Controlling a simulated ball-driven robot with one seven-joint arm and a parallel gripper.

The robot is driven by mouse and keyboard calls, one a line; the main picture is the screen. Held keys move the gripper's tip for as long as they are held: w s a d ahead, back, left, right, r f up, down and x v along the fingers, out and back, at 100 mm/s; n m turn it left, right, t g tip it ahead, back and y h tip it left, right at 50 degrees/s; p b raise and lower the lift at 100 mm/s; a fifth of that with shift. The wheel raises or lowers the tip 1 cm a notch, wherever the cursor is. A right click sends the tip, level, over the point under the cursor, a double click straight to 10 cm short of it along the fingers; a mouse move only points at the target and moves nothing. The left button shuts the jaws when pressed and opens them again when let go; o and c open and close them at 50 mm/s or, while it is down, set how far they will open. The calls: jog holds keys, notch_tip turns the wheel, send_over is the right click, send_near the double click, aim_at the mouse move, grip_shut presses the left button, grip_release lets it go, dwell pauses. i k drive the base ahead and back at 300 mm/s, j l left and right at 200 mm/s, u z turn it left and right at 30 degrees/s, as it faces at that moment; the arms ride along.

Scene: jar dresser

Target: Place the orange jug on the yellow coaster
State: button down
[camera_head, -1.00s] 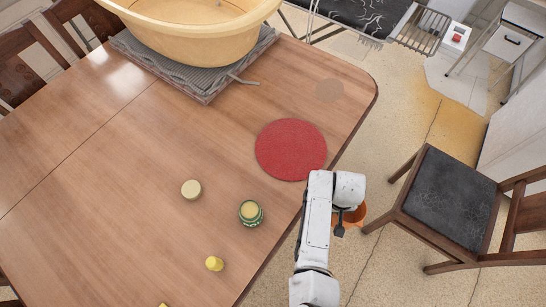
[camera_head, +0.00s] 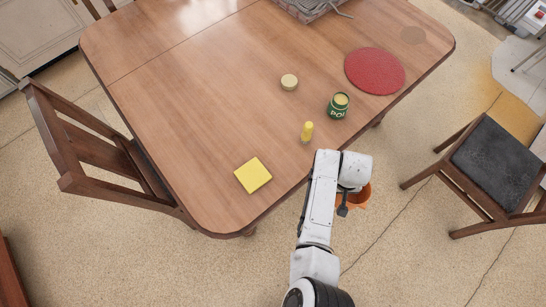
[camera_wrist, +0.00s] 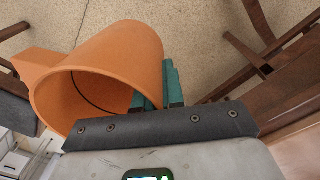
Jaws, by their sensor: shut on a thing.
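The orange jug (camera_wrist: 140,52) is large in the wrist view, its open mouth facing the camera and its spout or handle at the left. My gripper (camera_wrist: 158,88) is shut on the jug's wall with its teal fingers. In the head view the jug (camera_head: 360,197) shows partly behind my wrist, past the table's edge and over the floor. My gripper's fingertips are hidden there. The yellow coaster (camera_head: 253,175) is a flat square on the table near its front corner, left of my arm. Its top is bare.
The wooden table (camera_head: 190,110) also carries a yellow bottle (camera_head: 307,131), a green can (camera_head: 338,106), a pale round lid (camera_head: 289,82) and a red round mat (camera_head: 375,71). Chairs stand at the left (camera_head: 90,150) and right (camera_head: 490,160). Floor is clear around my arm.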

aim_at(260, 169)
jog(key=k+j+u, duration=0.35)
jog(key=k+j, duration=0.3)
jog(key=i+j+u, duration=0.2)
jog(key=j+u, duration=0.15)
jog(key=j, duration=0.2)
